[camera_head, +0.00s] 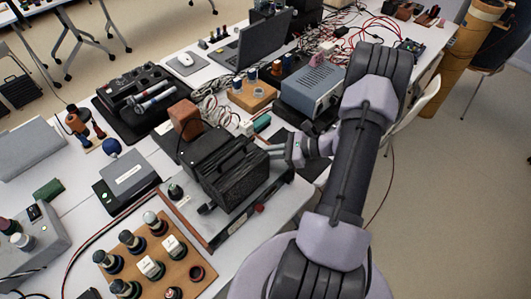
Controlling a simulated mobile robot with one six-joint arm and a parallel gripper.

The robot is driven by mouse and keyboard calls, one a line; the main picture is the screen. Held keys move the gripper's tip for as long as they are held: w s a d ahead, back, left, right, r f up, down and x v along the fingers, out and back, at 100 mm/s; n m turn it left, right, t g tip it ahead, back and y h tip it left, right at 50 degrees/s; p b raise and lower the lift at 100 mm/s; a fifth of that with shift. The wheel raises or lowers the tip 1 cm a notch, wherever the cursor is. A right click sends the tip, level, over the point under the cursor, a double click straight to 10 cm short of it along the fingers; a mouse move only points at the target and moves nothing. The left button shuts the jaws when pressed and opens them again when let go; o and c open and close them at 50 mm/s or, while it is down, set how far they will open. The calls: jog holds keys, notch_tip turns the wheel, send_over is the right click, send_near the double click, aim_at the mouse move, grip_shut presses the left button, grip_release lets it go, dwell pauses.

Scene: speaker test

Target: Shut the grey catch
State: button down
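I cannot make out a distinct grey catch; any such part is too small or hidden here. A black ribbed box-like device (235,172) stands on a grey base board (245,214) in the middle of the table. A small dark lever-like part (207,208) sticks out at its front left. My gripper (272,152) is at the upper right side of the black device, close to it. Its fingers are small and partly merge with the background, so I cannot tell their gap or whether they touch the device.
A wooden board with several knobs (151,257) lies at the front left. A grey-topped box (127,175) is left of the device. A blue-grey instrument (312,88) and an open laptop (254,42) stand behind. Loose cables lie around. Free floor is at the right.

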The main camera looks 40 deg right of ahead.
jog(key=n+g+y+b, duration=0.1)
jog(key=n+g+y, duration=0.3)
jog(key=n+g, duration=0.1)
jog(key=shift+f+n, duration=0.1)
jog(key=shift+n, duration=0.2)
jog(key=n+g+y, duration=0.1)
jog(key=n+g, duration=0.4)
jog(key=g, duration=0.1)
jog(key=shift+n+g, duration=0.3)
jog(key=c, duration=1.5)
grip_release()
jog(key=shift+r, duration=0.2)
